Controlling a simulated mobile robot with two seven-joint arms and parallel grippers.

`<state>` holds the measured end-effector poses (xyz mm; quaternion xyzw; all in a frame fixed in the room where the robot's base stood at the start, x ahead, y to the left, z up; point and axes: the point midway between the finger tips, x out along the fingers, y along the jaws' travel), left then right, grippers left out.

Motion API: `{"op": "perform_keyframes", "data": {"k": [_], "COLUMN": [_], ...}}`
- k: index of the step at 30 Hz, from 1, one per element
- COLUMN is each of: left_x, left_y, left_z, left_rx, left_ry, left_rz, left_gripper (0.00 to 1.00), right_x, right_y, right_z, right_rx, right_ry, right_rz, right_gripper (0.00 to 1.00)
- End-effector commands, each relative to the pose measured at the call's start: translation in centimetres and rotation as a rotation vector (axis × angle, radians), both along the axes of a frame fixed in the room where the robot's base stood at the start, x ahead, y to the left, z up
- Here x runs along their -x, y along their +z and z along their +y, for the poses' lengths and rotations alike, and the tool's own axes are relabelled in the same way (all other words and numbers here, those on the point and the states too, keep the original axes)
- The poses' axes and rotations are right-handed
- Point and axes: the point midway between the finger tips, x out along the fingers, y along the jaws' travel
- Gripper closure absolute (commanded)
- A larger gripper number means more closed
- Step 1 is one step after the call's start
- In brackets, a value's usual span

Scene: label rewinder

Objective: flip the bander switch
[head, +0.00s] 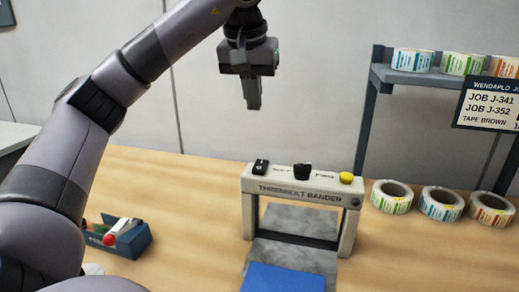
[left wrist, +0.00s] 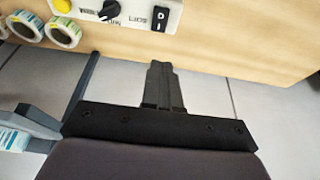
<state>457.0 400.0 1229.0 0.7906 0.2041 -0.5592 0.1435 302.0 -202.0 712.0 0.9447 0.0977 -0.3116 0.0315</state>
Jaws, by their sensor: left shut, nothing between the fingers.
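The Threebolt bander (head: 300,190) is a light grey arch on the wooden table. Its black rocker switch (head: 261,167) is at the left end of the top panel, and it also shows near the top of the left wrist view (left wrist: 161,17). A black knob (head: 302,170) and a yellow button (head: 346,178) are to its right. My left gripper (head: 254,104) points down above the bander, near the switch in the picture but apart from it. In the left wrist view its fingers (left wrist: 160,68) are together and empty. My right gripper is not in view.
A blue sheet (head: 282,278) lies in front of the bander. Label rolls (head: 440,204) stand to its right beside a grey rack (head: 373,100) holding more rolls and a job sign (head: 488,104). A dark blue box (head: 131,240) sits at left. Bare table lies between box and bander.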

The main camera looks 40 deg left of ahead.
Motion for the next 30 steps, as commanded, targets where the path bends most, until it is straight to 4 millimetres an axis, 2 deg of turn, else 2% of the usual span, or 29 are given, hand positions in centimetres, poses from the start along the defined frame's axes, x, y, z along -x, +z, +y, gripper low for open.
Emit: {"op": "perform_keyframes", "data": {"k": [8,14,20,30], "left_x": [0.0,-0.4,-1.4,-3.1], "left_y": [-0.1,-1.6,-5.1,-11.1], "left_z": [0.0,0.1,0.7,1.7], "left_rx": [0.001,0.002,0.003,0.0], "left_ry": [0.0,-0.001,0.0,-0.001], "left_rz": [0.0,0.002,0.007,0.003], "left_gripper": [1.0,1.0,1.0,1.0], "right_x": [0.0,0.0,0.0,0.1], "right_y": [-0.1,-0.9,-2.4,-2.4], "right_z": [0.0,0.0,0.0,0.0], "right_rx": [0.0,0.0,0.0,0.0], "right_ry": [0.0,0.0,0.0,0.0], "right_rz": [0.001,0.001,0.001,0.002], "right_gripper": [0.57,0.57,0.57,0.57]}}
